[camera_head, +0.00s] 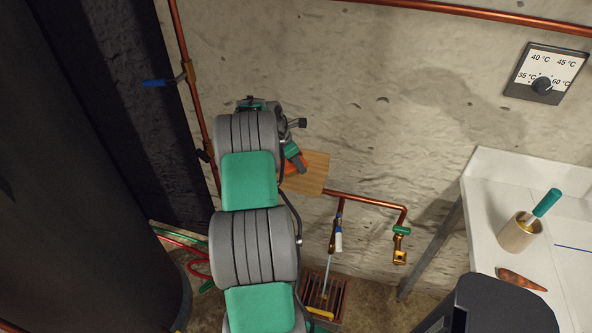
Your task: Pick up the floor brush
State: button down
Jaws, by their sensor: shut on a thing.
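My grey and green arm reaches up through the middle of the head view and covers part of the scene. My gripper (297,163) shows only in part at the right of the arm's far end, with orange at its tip. It is shut on a flat, light-brown wooden piece (312,174), which looks like the floor brush. The wooden piece is held in front of the wall and the copper pipe. Its left part is hidden by the arm and gripper, and no bristles can be made out.
Copper pipes with taps (401,243) run along the stone wall. A floor grate (325,297) lies below. A white table (482,196) on the right holds a wooden cup (518,233) with a green-handled tool. A large dark cylinder (80,200) stands at the left.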

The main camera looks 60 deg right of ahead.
jog(key=s+a+r+b, duration=0.1)
jog(key=s+a+r, duration=0.5)
jog(key=a+r, duration=0.3)
jog(key=a, duration=0.3)
jog(key=shift+a+r+b, duration=0.3)
jog(key=shift+r+b, duration=0.05)
